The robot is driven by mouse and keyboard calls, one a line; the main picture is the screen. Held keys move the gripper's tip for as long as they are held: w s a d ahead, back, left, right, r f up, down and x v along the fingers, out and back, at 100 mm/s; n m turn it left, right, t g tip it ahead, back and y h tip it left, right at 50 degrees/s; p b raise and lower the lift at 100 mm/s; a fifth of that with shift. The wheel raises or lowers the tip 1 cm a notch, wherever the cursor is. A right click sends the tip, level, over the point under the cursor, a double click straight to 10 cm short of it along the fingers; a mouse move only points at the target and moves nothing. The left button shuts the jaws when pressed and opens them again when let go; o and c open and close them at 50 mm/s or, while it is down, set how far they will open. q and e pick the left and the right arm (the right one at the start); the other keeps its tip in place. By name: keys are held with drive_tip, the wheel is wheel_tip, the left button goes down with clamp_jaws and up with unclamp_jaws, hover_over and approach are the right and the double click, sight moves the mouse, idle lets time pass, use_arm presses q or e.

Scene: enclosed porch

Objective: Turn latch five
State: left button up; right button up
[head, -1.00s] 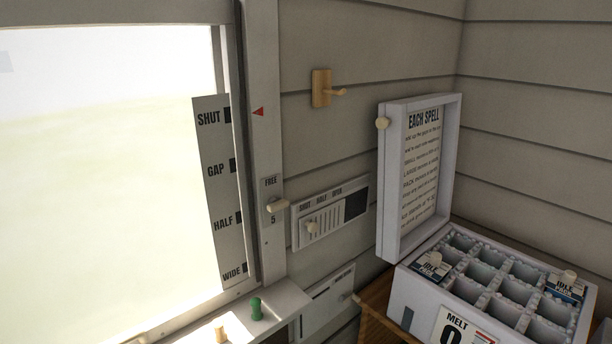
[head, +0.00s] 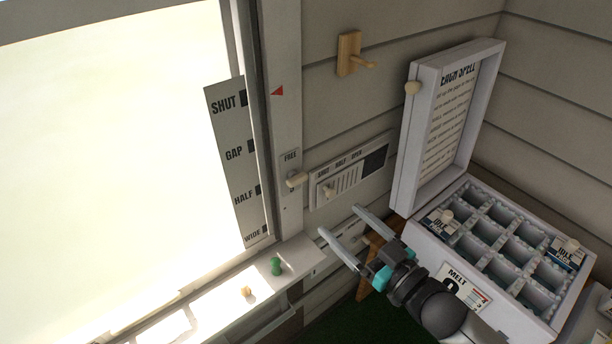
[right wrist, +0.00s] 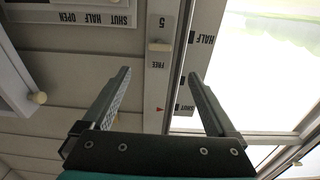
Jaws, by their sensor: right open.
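My left gripper is not in view.
A slotted vent (head: 348,179) with a knob is right of the latch. A white box (head: 407,243) with compartments and a raised lid (head: 408,135) stands at right. The sill (head: 225,295) holds a green peg (head: 276,266). A wooden hook (head: 349,53) is above.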

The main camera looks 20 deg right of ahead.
sight(300, 182)
drive_tip(key=x, duration=1.4)
drive_tip(key=shift+f+p, duration=0.1)
drive_tip(key=shift+p, duration=0.2)
drive_tip(key=c, duration=1.4)
drive_tip(key=shift+o, duration=0.2)
